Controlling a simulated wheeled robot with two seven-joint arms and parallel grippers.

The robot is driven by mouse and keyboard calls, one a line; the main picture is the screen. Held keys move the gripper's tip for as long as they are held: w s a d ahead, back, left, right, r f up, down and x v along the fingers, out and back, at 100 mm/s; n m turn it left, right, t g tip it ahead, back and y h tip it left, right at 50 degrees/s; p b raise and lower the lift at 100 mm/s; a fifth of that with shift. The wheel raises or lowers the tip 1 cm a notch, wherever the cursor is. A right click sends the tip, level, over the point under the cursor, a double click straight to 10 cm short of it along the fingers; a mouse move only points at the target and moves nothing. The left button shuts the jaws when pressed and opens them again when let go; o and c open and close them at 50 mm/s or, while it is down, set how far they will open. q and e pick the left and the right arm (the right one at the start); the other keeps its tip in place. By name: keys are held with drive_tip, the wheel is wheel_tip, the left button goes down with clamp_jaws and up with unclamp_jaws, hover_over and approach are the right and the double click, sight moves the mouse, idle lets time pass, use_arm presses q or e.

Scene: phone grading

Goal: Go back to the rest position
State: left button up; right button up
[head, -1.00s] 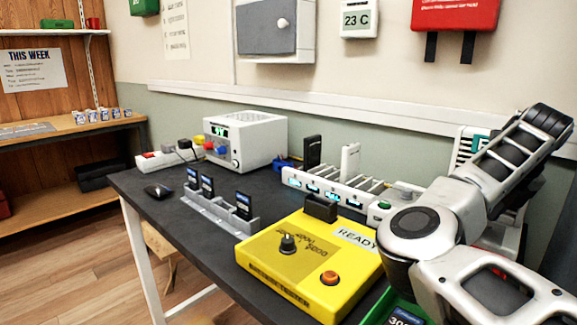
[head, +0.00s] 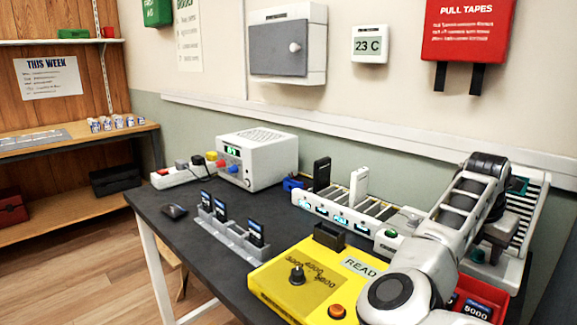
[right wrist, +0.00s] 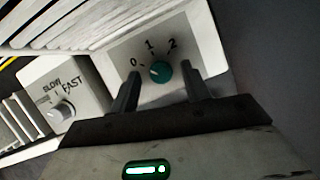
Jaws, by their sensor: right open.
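My right arm comes in from the bottom right in the head view. Its gripper (head: 484,252) is low in front of a white slatted unit (head: 530,215), partly hidden by the forearm. In the right wrist view the gripper (right wrist: 160,82) is open and empty. Its two fingers stand apart, one on each side of a teal knob (right wrist: 160,72) on a white panel marked 0, 1 and 2. I cannot tell whether the fingers touch the panel. My left gripper is not in view.
A yellow tester (head: 310,285) sits by my right arm. A white charging rack (head: 345,212), a grey holder (head: 230,235) and a white box (head: 257,160) stand behind and left. A red bin (head: 470,290) lies under the arm. A SLOW/FAST dial (right wrist: 60,110) is beside the panel.

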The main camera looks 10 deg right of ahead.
drive_tip(key=shift+w+r+m+g+p, duration=0.1)
drive_tip(key=shift+m+g+p, duration=0.25)
drive_tip(key=shift+m, duration=0.65)
use_arm(q)
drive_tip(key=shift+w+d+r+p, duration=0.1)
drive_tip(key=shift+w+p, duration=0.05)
drive_tip(key=shift+p, duration=0.15)
use_arm(e)
drive_tip(key=m+g, duration=0.1)
drive_tip(key=m, duration=0.3)
drive_tip(key=shift+w+g, duration=0.1)
drive_tip(key=shift+g, duration=0.25)
drive_tip(key=shift+m, duration=0.3)
